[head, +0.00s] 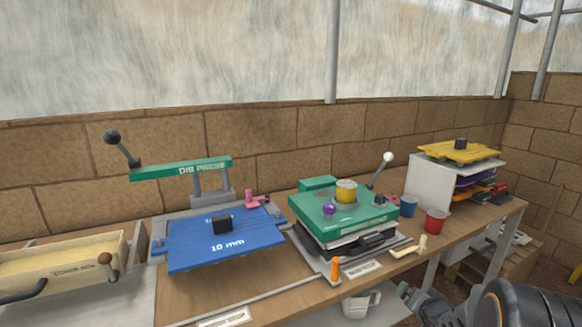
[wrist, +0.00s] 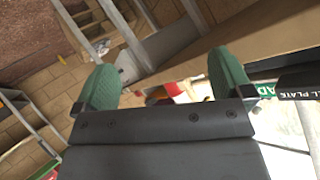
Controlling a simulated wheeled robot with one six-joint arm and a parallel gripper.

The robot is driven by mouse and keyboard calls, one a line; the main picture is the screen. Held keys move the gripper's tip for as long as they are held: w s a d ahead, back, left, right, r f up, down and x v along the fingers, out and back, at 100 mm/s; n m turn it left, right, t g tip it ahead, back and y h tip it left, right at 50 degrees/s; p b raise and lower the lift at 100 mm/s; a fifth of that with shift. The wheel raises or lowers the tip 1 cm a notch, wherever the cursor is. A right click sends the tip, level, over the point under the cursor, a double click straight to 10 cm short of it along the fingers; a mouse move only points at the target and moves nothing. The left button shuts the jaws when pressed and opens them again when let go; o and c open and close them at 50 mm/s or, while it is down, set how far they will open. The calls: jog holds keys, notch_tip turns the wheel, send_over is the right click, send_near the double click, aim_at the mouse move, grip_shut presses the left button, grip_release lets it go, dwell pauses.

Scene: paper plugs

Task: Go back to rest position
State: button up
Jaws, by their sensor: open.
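My gripper (wrist: 165,80) shows in the wrist view with its two green-padded fingers spread wide apart. Nothing is held between them. In the head view, dark parts of my arm show at the lower right, in front of the workbench (head: 290,285) and below its front edge. The fingertips cannot be made out clearly there. In the wrist view, the bench edge and a label strip reading "PLATE" lie beyond the right finger, and a blurred red and white thing shows past the gap between the fingers.
The bench holds a blue 10 mm plate (head: 190,250), a green press (head: 310,210) with a yellow cylinder (head: 346,191), a red cup (head: 436,221), a blue cup (head: 409,206) and a rack with a yellow plate (head: 435,150). A white jug (head: 358,303) stands below the bench.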

jog(key=s+a+r+n+g+h+p, duration=0.1)
jog(key=s+a+r+n+g+p, duration=0.2)
jog(key=r, duration=0.6)
jog(key=s+a+r+g+p, duration=0.1)
jog(key=s+a+r+p, duration=0.2)
jog(key=a+r+p, duration=0.4)
jog(key=s+a+r+n+g+y+p, duration=0.3)
jog(key=s+a+r+n+p, duration=0.2)
jog(key=s+a+r, duration=0.3)
jog(key=s+r, duration=0.2)
jog(key=s, duration=0.1)
jog(key=shift+s+r+g+p, duration=0.25)
jog(key=shift+s+g+p, duration=0.05)
jog(key=shift+s+g, duration=0.1)
